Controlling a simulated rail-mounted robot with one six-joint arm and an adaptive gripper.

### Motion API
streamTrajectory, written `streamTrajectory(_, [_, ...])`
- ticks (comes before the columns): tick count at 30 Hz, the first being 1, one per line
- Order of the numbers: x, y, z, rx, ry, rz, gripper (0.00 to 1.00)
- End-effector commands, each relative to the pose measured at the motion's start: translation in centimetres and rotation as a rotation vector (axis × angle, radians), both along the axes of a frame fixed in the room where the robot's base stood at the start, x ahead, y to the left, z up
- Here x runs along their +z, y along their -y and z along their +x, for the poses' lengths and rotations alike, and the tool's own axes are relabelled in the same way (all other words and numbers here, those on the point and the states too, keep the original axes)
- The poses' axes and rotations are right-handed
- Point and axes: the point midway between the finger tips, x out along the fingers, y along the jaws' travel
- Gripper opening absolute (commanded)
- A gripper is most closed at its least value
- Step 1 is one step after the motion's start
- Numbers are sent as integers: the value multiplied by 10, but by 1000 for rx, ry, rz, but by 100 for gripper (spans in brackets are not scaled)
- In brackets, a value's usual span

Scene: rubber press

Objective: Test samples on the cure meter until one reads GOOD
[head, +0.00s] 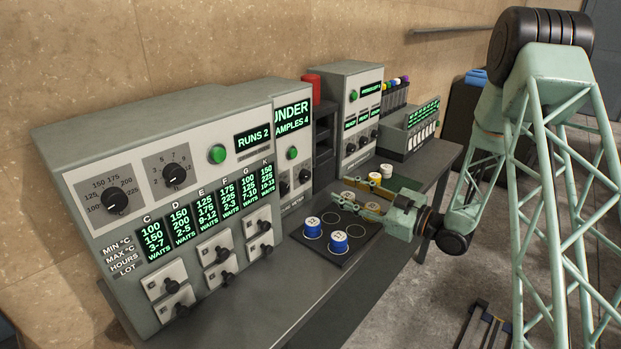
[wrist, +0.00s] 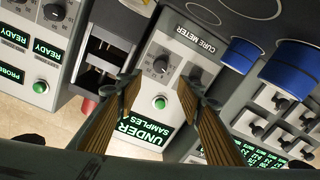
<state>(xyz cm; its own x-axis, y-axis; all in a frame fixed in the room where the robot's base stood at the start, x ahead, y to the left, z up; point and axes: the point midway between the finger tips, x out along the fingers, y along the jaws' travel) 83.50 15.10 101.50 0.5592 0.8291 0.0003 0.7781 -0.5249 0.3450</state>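The cure meter (head: 291,170) stands beside the large control panel; its screen reads UNDER, SAMPLES 4. It shows upside down in the wrist view (wrist: 158,40), with a green button and a dark knob. Two blue samples (head: 312,228) (head: 339,242) with white labelled tops stand on the dark mat (head: 350,258); their blue sides show in the wrist view (wrist: 240,55) (wrist: 292,72). My gripper (head: 346,196) is above the mat's far part. Its fingers are apart (wrist: 160,95) with nothing between them. Some mat spots are hidden by it.
The large panel (head: 200,150) reads RUNS 2 and has several switches. Beyond the meter stand a machine with READY screens (head: 352,110) and a rack of coloured markers (head: 395,92).

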Motion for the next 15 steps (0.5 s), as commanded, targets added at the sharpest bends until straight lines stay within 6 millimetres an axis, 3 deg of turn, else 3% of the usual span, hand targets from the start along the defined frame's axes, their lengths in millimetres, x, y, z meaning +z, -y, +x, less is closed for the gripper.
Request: streamTrajectory(15, [0, -25, 16, 1, 1, 0, 35])
